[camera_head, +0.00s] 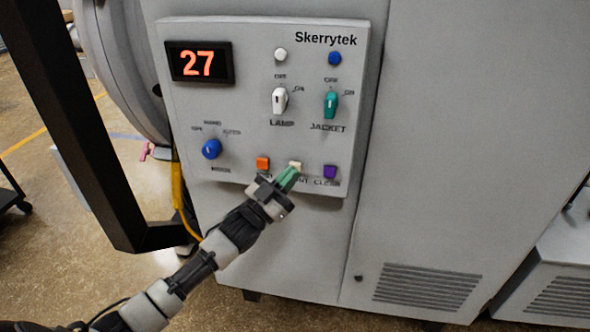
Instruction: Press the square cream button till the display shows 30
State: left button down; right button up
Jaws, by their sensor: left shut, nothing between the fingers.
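The display (201,62) at the panel's upper left reads 27 in orange digits. The square cream button (295,165) sits in the bottom row, between an orange button and a purple button. Its lower part is hidden behind my left gripper (289,177). My left gripper is shut and empty, with its green fingertips at the cream button. I cannot tell whether they touch it. The label under the button is partly covered. My right gripper is not in view.
Close beside the cream button are the orange button (263,163) and the purple button (330,172). Above are a white lamp switch (280,100), a teal jacket switch (330,104) and a blue knob (211,149). A dark frame (95,130) stands at the left.

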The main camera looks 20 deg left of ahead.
pick_arm(q)
jog(key=shift+w+a+b, duration=0.15)
jog(key=shift+w+b, duration=0.15)
jog(key=shift+w, duration=0.1)
dwell(0.6)
jog(key=shift+s, duration=0.1)
dwell(0.3)
jog(key=shift+s+d+p, duration=0.25)
jog(key=shift+s+p, duration=0.35)
jog(key=shift+s, duration=0.15)
jog(key=s+p, duration=0.1)
jog(key=s, duration=0.1)
jog(key=s+d+p, duration=0.1)
jog(key=s, duration=0.2)
jog(key=shift+p, duration=0.35)
jog(key=shift+w, duration=0.1)
dwell(0.3)
